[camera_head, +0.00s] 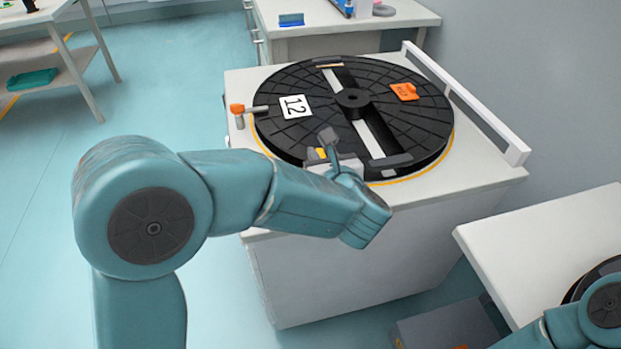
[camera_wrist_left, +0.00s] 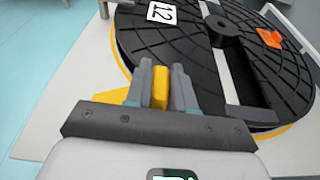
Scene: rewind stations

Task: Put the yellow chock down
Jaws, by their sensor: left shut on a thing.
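The yellow chock (camera_wrist_left: 160,88) is between the fingers of my left gripper (camera_wrist_left: 161,85) in the left wrist view. The gripper is shut on it. In the head view my left gripper (camera_head: 326,152) is at the near edge of the black round turntable (camera_head: 290,138), and only a small bit of the chock (camera_head: 321,153) shows. I cannot tell whether the chock touches the surface below. Another yellow patch shows left of the fingers in the wrist view; I cannot tell what it is. My right gripper is not in view.
The turntable sits on a white cabinet (camera_head: 345,275), with a white rail (camera_head: 470,105) on the right. It carries a number 12 card (camera_head: 294,107) and an orange tag (camera_head: 404,91). An orange-tipped peg (camera_head: 238,110) stands at its left. Another white table (camera_head: 545,245) is at right.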

